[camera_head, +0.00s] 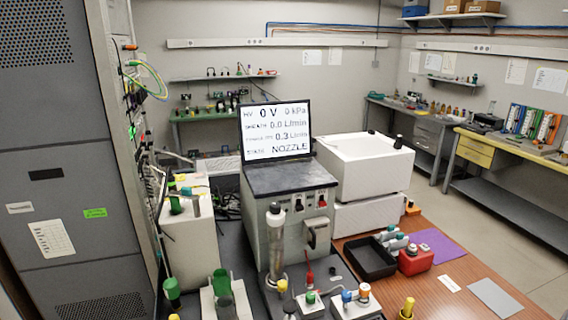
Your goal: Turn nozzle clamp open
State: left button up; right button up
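A grey instrument (257,215) stands in the middle of the bench, with a monitor (275,131) above it. The screen reads 0 V, 0 kPa, 0.0 L/min, 0.3 L/min and NOZZLE. A metal column (278,250) with a pale-topped cap (274,208) stands upright at the instrument's front. A light block with a dark edge (317,233) sits on the front face, right of the column, below small red-marked switches (322,201). I cannot tell which part is the nozzle clamp, or whether it is open. Neither of my grippers shows.
Left stand a tall grey cabinet (60,150) and a white box (190,240). Green-capped parts (220,283) and small knobbed blocks (358,305) crowd the front. Right are a black tray (370,258), a red container (415,260) and a purple mat (437,245). White boxes (365,165) stand behind.

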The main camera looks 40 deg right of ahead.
aim_at(346, 295)
jog(key=z, duration=1.6)
